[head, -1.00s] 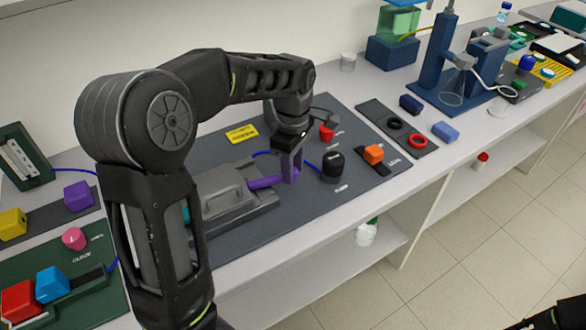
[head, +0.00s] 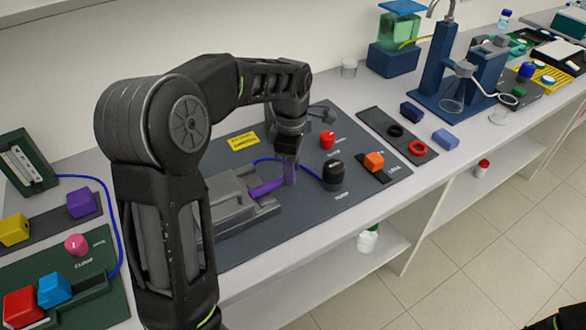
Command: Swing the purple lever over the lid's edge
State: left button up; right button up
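The purple lever (head: 266,188) lies beside the grey lidded box (head: 236,203) on the dark mat, with its inner end at the box's right edge. The lever's outer end reaches my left gripper (head: 290,178). The gripper's fingers point down around that end; the near finger covers part of it, and I cannot tell whether they grip it. My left arm hides the left part of the box. My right gripper cannot be made out; only a dark part of me shows at the bottom right corner.
A black knob (head: 333,175), a red knob (head: 328,140) and an orange block (head: 374,161) stand right of the lever. A yellow label (head: 243,141) lies behind the box. The bench's front edge is close to the mat.

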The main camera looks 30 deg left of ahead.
pick_arm(q)
jog(key=o, duration=0.4)
jog(key=shift+s+a, duration=0.1)
jog(key=shift+a, duration=0.45)
notch_tip(320, 180, up, 8)
jog(key=shift+d+f+b, duration=0.1)
jog(key=shift+b, duration=0.3)
